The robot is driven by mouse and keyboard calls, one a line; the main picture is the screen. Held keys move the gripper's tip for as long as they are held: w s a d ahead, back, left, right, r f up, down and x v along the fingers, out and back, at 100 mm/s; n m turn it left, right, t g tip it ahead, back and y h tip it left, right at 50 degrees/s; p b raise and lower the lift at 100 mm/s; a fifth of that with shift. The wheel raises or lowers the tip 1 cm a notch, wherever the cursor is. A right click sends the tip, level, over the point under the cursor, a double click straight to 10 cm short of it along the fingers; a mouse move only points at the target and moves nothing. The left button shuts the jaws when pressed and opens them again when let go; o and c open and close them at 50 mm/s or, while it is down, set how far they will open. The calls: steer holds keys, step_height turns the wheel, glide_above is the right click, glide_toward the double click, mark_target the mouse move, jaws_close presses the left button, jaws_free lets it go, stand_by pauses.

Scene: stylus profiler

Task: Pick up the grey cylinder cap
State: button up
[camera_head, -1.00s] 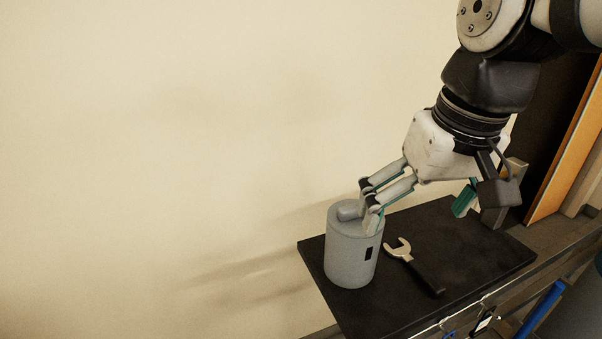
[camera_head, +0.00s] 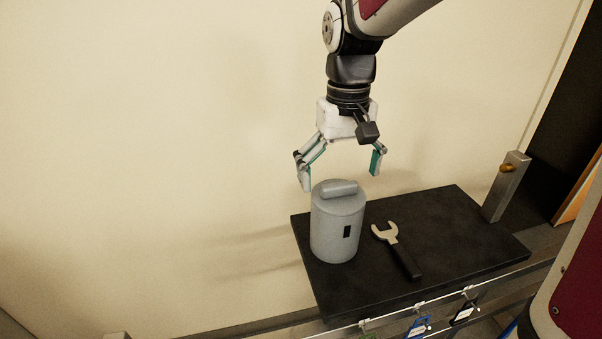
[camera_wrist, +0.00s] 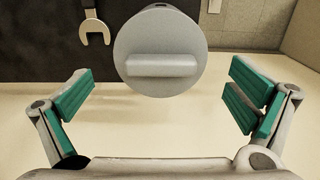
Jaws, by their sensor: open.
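The grey cylinder cap (camera_head: 340,199) is the flat round top, with a rounded bar handle, on an upright grey cylinder (camera_head: 333,236). The cylinder has a small black slot in its side and stands at the left end of a black board. In the wrist view the cap (camera_wrist: 160,38) fills the upper middle, its bar lying left to right. My gripper (camera_head: 340,176) is open, empty and pointing down above the cap. In the wrist view its green-padded fingers (camera_wrist: 163,80) are spread wide on either side of the cap, apart from it.
A wrench (camera_head: 397,248) with a black handle lies on the black board (camera_head: 455,225) right of the cylinder. A grey metal post (camera_head: 506,187) with a brass knob stands at the board's right end. A pale wall (camera_head: 130,150) is behind. Coloured tags hang along the front edge.

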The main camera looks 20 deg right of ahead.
mark_target(338, 197)
steer(key=shift+s+f, duration=0.15)
steer(key=shift+f, duration=3.1)
steer(key=c, duration=1.8)
steer(key=shift+r, duration=0.15)
steer(key=shift+r, duration=0.6)
steer(key=shift+s+a+r, duration=0.1)
steer(key=shift+a+r, duration=0.15)
steer(key=shift+r, duration=0.35)
steer(key=shift+a+r, duration=0.25)
steer(key=shift+r, duration=0.3)
steer(key=s+a, duration=0.3)
steer(key=a, duration=0.3)
steer(key=s+a+r, duration=0.1)
steer(key=s+a, duration=0.2)
steer(key=a, duration=0.4)
steer(key=shift+s+a+r+b, duration=0.2)
steer(key=shift+s+a+b, duration=0.05)
steer(key=shift+a+b, duration=0.05)
